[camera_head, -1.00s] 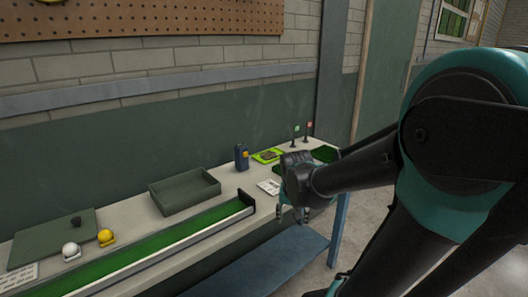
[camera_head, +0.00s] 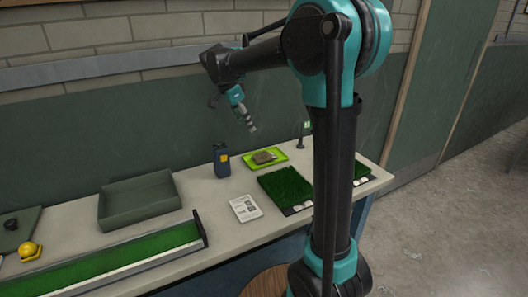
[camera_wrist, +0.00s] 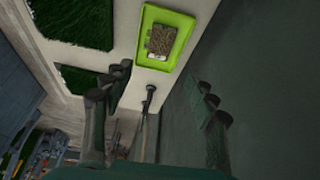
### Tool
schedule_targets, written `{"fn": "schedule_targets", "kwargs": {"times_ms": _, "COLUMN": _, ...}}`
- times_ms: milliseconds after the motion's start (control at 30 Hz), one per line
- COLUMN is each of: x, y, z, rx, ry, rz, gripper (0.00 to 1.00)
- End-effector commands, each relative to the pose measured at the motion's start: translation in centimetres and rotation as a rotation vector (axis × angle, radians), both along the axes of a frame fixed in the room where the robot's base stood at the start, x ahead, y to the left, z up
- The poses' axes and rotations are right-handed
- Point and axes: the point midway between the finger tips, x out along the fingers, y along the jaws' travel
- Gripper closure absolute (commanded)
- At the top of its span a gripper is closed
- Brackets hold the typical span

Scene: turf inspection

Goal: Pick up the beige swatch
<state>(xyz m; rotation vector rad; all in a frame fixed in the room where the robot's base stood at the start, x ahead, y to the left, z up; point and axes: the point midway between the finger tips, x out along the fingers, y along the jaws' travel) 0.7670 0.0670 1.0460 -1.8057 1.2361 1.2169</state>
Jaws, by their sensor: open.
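The beige swatch (camera_head: 264,157) looks brownish-beige and lies in a bright lime-green tray (camera_head: 277,164) near the back of the bench. In the wrist view the swatch (camera_wrist: 163,40) sits in the middle of the tray (camera_wrist: 188,24), with a small white label strip at its lower end. My gripper (camera_head: 247,117) is above the bench, higher than the tray and left of it in the head view. In the wrist view its two fingers (camera_wrist: 162,88) are spread wide with nothing between them, and the swatch shows ahead, beyond the fingertips.
Green turf pieces (camera_head: 285,187) lie just in front of the tray. A small flag stand (camera_head: 303,135) is to its right, a dark blue device (camera_head: 221,160) to its left. A printed card (camera_head: 245,208), an empty green bin (camera_head: 140,205) and a turf strip (camera_head: 120,262) are farther left.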

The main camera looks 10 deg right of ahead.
Motion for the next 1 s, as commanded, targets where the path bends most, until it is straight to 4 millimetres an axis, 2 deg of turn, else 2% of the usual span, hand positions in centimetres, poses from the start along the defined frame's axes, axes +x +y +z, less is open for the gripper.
{"fn": "schedule_targets", "kwargs": {"times_ms": 167, "x": 0.4, "y": 0.0, "z": -0.5, "rx": -0.004, "ry": -0.006, "rz": -0.02, "gripper": 0.42}}
{"fn": "schedule_targets", "kwargs": {"times_ms": 700, "x": 1.7, "y": -3.6, "z": -9.7, "rx": -0.003, "ry": -0.005, "rz": -0.019, "gripper": 0.42}}
{"fn": "schedule_targets", "kwargs": {"times_ms": 1000, "x": 1.9, "y": -4.4, "z": -11.7, "rx": -0.004, "ry": -0.004, "rz": -0.017, "gripper": 0.42}}
